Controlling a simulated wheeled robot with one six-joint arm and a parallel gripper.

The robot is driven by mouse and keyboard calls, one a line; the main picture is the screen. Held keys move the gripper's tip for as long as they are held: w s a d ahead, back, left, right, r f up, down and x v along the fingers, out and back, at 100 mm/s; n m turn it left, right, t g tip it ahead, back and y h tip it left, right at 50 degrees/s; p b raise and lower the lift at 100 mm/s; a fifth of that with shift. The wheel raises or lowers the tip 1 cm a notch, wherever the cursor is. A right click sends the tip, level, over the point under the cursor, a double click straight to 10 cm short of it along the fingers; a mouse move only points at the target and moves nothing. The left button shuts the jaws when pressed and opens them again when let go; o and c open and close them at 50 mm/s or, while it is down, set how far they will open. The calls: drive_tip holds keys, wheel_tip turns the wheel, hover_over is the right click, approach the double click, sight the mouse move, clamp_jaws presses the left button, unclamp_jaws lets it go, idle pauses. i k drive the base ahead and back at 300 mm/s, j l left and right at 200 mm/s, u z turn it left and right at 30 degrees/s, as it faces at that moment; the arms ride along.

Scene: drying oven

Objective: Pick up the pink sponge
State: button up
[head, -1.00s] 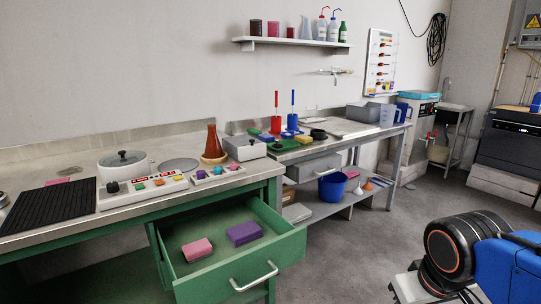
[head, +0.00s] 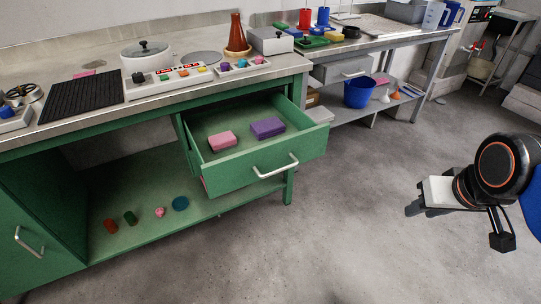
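The pink sponge (head: 222,141) lies flat in the pulled-out green drawer (head: 242,176) under the near bench. A purple sponge (head: 267,128) lies to its right in the same drawer, with a small gap between them. My gripper (head: 418,209) is at the right of the view, above the floor and well clear of the drawer. Its dark fingers are small and partly overlapped by its pale body, so their opening is unclear. I see nothing held in it.
The drawer's front has a metal handle (head: 276,168). Several small coloured items lie on the lower shelf (head: 150,238). The bench top holds a pot (head: 146,56), a black mat (head: 82,97) and a red-brown flask (head: 237,35). Floor between drawer and gripper is clear.

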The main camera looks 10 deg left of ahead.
sight(219, 143)
drive_tip(key=u, duration=1.05)
